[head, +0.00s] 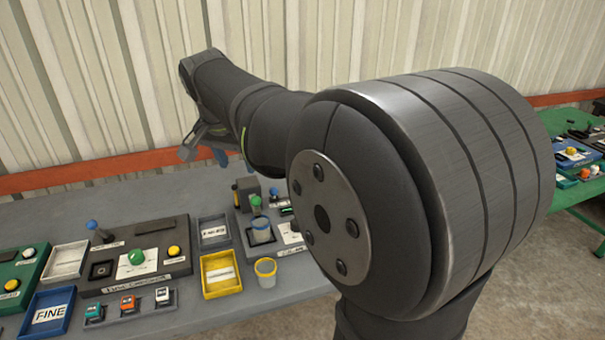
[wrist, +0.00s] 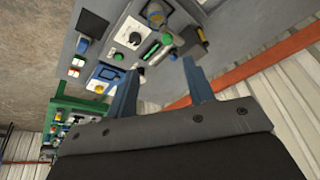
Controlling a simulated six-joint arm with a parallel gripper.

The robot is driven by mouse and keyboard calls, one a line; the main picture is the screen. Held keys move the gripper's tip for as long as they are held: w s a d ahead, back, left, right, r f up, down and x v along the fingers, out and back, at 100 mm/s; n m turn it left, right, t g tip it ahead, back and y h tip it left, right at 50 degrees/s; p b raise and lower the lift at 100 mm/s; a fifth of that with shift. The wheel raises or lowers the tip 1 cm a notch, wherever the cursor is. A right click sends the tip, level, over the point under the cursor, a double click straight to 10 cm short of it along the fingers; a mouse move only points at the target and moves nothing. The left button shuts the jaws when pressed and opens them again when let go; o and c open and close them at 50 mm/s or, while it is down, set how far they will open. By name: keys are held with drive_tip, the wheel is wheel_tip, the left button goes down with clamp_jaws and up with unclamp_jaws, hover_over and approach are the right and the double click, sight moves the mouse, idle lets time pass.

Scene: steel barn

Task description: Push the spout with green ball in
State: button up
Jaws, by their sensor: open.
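A green ball (head: 256,200) shows on the small grey dispenser unit (head: 247,187) at the back of the bench, partly beside my arm in the head view. A clear cup with a blue rim (head: 261,231) stands below it. In the wrist view a green ball (wrist: 167,39) shows beyond the fingertips, small and unclear; I cannot tell how far the spout sticks out. My gripper (wrist: 160,64) is open and empty, its two blue fingers wide apart. In the head view my gripper (head: 205,152) hangs above and left of the dispenser, apart from it.
A clear cup with a yellow rim (head: 265,273) stands in front of the dispenser. A yellow tray (head: 221,274), a grey tray (head: 213,232) and a control panel with a green button (head: 136,257) lie to the left. My arm hides the bench's right part.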

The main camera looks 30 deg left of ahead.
drive_tip(key=w+d+f+m+g, duration=0.2)
drive_tip(key=w+f+m+g, duration=0.35)
drive_tip(key=f, duration=0.45)
drive_tip(key=m+g+y, duration=0.8)
drive_tip(key=m+y, duration=0.2)
drive_tip(key=y, duration=0.4)
approach(256, 201)
drive_tip(key=x, duration=0.6)
drive_tip(key=w+f+x, duration=0.1)
drive_tip(key=x, duration=0.3)
drive_tip(key=shift+a, duration=0.4)
